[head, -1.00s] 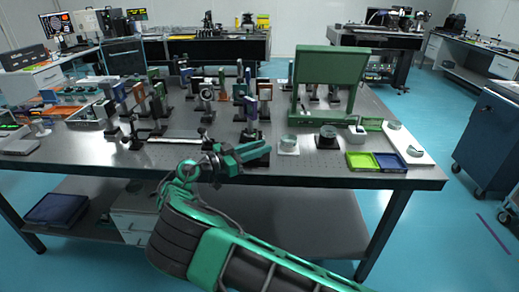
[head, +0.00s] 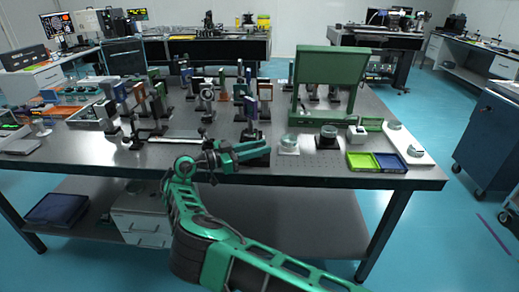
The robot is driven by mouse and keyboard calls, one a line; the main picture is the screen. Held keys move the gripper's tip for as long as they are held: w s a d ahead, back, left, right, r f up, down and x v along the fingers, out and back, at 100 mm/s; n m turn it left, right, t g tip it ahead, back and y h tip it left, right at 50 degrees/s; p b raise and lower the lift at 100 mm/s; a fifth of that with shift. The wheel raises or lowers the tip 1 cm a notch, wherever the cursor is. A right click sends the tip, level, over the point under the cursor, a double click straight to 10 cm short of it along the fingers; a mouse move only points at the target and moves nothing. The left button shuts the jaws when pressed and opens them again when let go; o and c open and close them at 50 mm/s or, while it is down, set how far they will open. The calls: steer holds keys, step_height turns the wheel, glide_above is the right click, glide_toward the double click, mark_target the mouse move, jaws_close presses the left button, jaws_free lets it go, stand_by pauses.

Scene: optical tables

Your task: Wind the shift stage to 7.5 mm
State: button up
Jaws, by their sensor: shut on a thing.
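Just behind the fingertips stands a post with a blue mount (head: 251,107) on a dark base (head: 251,134), which seems to belong to the stage. No scale or reading can be made out. My arm comes in from the lower right and bends up to the wrist.
The near table (head: 330,178) carries several optics on posts. A yellow-green tray (head: 362,161) and a blue tray (head: 389,162) lie farther right. A rail (head: 172,139) lies left.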

steer(key=shift+w+a+r, duration=0.1)
steer(key=shift+w+r, duration=0.05)
steer(key=shift+r, duration=0.05)
steer(key=o, duration=0.8)
steer(key=shift+c, duration=0.2)
steer(key=shift+o, duration=1.3)
steer(key=shift+f, duration=0.15)
steer(key=shift+v, duration=5.4)
